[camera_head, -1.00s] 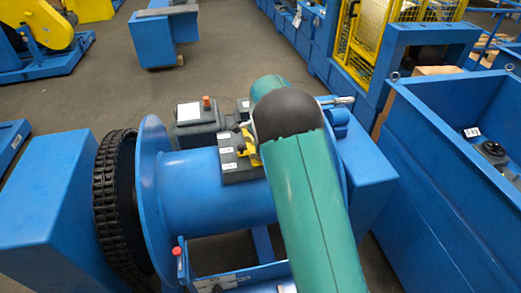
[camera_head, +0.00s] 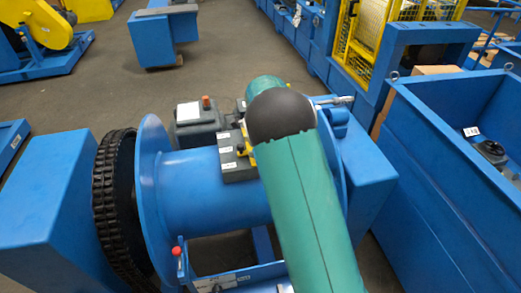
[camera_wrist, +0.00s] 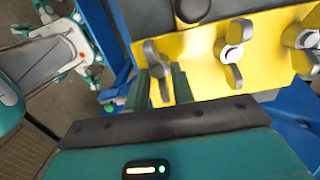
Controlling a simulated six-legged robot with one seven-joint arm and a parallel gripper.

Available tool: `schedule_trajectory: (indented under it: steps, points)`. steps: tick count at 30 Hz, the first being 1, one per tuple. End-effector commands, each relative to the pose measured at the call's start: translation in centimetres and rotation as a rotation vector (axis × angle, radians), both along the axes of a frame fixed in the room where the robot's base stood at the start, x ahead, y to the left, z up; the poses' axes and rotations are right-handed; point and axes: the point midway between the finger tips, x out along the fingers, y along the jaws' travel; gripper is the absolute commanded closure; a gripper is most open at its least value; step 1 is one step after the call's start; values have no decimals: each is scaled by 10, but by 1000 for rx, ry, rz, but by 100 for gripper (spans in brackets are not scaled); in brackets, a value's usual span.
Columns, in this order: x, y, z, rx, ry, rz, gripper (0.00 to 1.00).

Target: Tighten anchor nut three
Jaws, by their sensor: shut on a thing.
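In the wrist view, a yellow plate (camera_wrist: 204,60) carries a row of grey wing nuts. My gripper (camera_wrist: 163,88) has its two dark green fingers shut around the lower part of the leftmost wing nut (camera_wrist: 155,58). The middle wing nut (camera_wrist: 233,52) and the right wing nut (camera_wrist: 304,40) stand free. In the head view, part of the yellow plate (camera_head: 249,157) shows on a dark block (camera_head: 236,169) with small white labels. There, my arm hides my gripper and most of the plate. I cannot read which nut is number three.
The blue drum (camera_head: 205,195) lies in front of me, with a black chain (camera_head: 112,205) around its left end. A blue housing (camera_head: 363,170) stands at right. A grey box (camera_head: 190,120) with an orange cap is behind the drum. Open floor lies beyond.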

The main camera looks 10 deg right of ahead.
Motion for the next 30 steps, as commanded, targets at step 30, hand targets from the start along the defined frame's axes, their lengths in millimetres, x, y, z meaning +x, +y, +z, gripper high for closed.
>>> schedule_trajectory:
  steps: [30]
  points:
    - [3, -2, 105, 1, -6, 1, 69]
